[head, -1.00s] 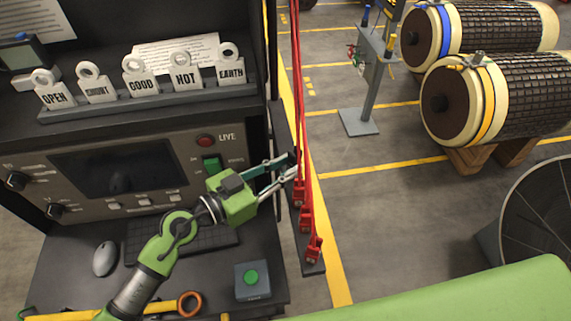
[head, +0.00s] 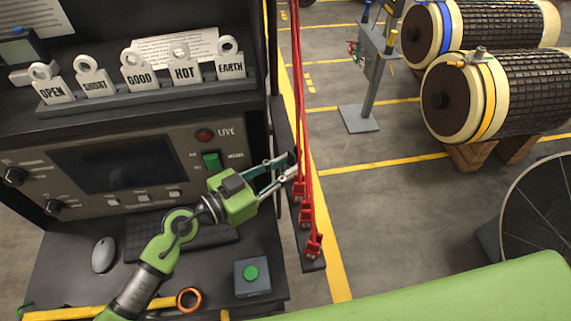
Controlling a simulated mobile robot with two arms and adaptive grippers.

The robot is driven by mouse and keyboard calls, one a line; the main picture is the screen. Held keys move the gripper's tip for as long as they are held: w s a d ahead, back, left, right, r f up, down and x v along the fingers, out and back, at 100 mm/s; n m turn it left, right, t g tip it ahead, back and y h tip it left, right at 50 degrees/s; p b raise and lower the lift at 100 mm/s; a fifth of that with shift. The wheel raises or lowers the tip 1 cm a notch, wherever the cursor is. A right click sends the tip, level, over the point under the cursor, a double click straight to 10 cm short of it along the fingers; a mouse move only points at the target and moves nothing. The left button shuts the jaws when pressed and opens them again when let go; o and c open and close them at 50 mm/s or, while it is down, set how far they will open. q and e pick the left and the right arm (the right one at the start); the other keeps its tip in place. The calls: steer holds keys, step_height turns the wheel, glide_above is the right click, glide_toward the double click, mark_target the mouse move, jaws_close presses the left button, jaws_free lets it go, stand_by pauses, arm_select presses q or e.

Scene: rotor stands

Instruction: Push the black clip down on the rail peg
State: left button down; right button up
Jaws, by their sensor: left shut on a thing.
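My left gripper (head: 292,163) is at the upper part of the dark rail (head: 312,266) on the right side of the bench. Its fingers are closed around a small dark thing, which looks like the black clip (head: 293,156). The clip is mostly hidden by the fingers and blends with the dark rail. The rail peg under it cannot be made out, so I cannot tell how far down the clip sits. Just below, several red clips (head: 313,246) with red cables sit along the rail. My right gripper is not in view.
Red cables (head: 301,90) hang close beside my fingertips. The bench panel has a green switch (head: 211,160) and several label tags (head: 138,79) above it. A green button box (head: 252,277) and orange ring (head: 189,299) lie on the bench. Rotors (head: 465,100) stand at right.

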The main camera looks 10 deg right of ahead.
arm_select(q)
steer(key=shift+f, duration=0.1)
steer(key=c, duration=1.8)
jaws_free()
steer(key=shift+a, duration=0.1)
steer(key=shift+s+a, duration=0.1)
steer(key=shift+a, duration=0.1)
steer(key=v, duration=1.1)
steer(key=shift+s, duration=0.4)
steer(key=shift+f, duration=0.1)
